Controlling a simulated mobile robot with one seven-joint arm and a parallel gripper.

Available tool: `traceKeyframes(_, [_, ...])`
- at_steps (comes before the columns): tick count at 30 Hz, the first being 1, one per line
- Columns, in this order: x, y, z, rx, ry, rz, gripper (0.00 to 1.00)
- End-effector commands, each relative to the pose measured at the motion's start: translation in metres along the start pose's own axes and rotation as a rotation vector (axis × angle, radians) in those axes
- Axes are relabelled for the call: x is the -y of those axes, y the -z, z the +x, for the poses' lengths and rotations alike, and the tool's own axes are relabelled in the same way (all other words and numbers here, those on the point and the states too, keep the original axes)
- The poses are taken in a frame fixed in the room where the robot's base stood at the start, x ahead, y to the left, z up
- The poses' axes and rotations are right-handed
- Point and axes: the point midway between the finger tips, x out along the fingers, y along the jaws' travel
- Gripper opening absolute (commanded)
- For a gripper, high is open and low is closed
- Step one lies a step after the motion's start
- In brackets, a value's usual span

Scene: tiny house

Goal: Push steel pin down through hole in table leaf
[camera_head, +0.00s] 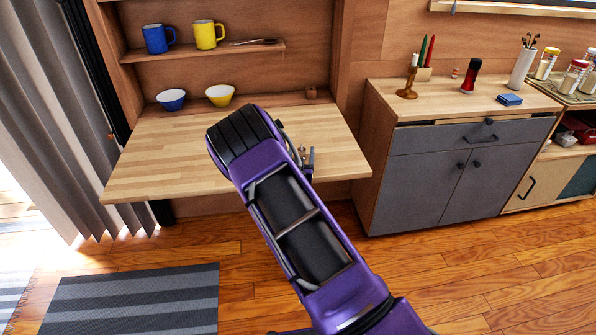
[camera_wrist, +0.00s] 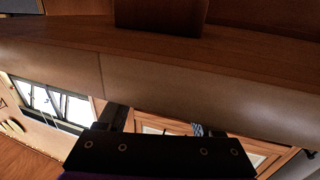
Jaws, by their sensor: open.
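The table leaf (camera_head: 150,150) is a pale wooden board, folded out flat below the shelves. My purple arm reaches over it from the lower right and covers its middle. The tip of my gripper (camera_head: 308,158) shows small beside the arm, over the right part of the leaf. In the wrist view my gripper (camera_wrist: 158,132) is at the bottom, with the fingers apart and nothing seen between them. I cannot make out the steel pin or the hole clearly; small metallic parts by the gripper tip are too small to tell apart.
A small wooden block (camera_head: 311,93) sits at the leaf's back. A blue bowl (camera_head: 171,100) and a yellow bowl (camera_head: 219,95) stand behind the leaf, under the mug shelf. A grey cabinet (camera_head: 470,165) is close on the right. The leaf's left part is bare.

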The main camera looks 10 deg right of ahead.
Motion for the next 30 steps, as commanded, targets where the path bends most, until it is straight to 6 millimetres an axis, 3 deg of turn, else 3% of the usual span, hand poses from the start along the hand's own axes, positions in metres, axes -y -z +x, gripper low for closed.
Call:
traceKeyframes(12, [0.001, 0.001, -0.099, 0.003, 0.002, -0.001, 0.66])
traceKeyframes(18, [0.000, 0.000, -0.138, 0.002, 0.001, -0.001, 0.66])
traceKeyframes(24, [0.000, 0.001, -0.157, 0.000, 0.000, 0.000, 0.66])
traceKeyframes(30, [0.000, 0.001, -0.160, -0.001, 0.000, 0.000, 0.66])
